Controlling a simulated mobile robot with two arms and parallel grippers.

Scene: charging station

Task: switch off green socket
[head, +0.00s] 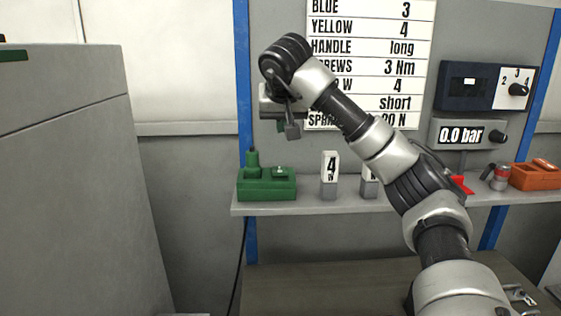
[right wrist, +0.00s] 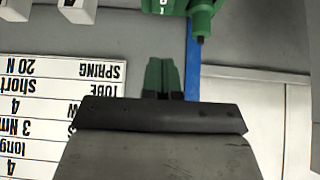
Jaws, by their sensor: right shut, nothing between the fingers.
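The green socket (head: 267,187) sits at the left end of the grey shelf. It has a green plug-like piece (head: 252,160) standing on its left and a small switch (head: 280,171) on its right; I cannot read the switch position. My right gripper (head: 284,127) is above the socket, apart from it, in front of the wall panel. In the right wrist view its green fingers (right wrist: 164,76) are shut and empty. That view is upside down and shows part of the green socket (right wrist: 177,6) at the top edge. My left gripper is not in view.
A white block marked 4 (head: 330,175) stands right of the socket, with another block (head: 369,182) partly behind my arm. The shelf (head: 310,207) also bears an orange box (head: 537,176) at right. A lettered sign (head: 400,60) hangs behind. A grey cabinet (head: 70,180) stands left.

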